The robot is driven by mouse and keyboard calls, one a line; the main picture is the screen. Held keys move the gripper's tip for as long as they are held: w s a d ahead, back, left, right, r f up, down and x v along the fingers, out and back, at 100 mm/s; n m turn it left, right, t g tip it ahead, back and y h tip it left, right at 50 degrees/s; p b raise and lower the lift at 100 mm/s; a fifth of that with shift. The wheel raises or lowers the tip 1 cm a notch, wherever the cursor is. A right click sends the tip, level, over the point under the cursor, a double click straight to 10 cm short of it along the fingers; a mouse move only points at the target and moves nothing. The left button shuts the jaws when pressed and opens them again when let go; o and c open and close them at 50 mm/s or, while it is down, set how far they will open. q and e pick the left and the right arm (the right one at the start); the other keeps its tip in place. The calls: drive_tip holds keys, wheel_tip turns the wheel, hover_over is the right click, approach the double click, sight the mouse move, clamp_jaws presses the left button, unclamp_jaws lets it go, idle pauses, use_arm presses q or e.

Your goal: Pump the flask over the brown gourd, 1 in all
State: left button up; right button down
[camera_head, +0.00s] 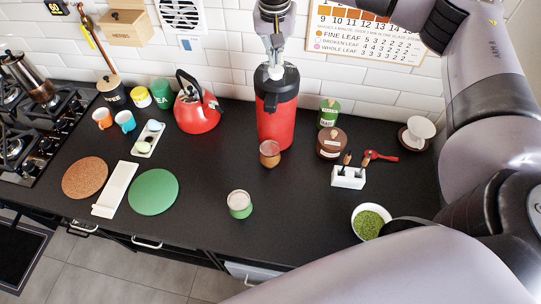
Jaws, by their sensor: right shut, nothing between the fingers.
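The flask (277,122) is red with a black top and stands upright near the wall, in the middle of the head view. The brown gourd (269,154) is a small cup standing just in front of the flask, below its black spout. My right gripper (275,72) comes down from above, with its closed fingertips at the top of the flask. Whether it touches or presses the top is hard to tell. It holds nothing. My left gripper is not in view.
A green gourd (239,205) stands nearer the counter's front. A red kettle (197,108) is left of the flask. A brown jar (331,143), a white holder (348,177) and a bowl of green leaf (370,221) are to the right. The gas hob (30,120) is far left.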

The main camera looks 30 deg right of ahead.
idle(0.6)
drive_tip(key=shift+f, duration=0.15)
drive_tip(key=shift+f+b, duration=1.05)
drive_tip(key=shift+f, duration=0.3)
drive_tip(key=shift+r, duration=0.2)
drive_tip(key=shift+r+p, duration=0.9)
drive_tip(key=shift+r, duration=0.3)
drive_tip(key=shift+r, duration=0.1)
wheel_tip(320, 180, up, 6)
drive_tip(key=p, duration=0.3)
drive_tip(key=shift+p, duration=0.4)
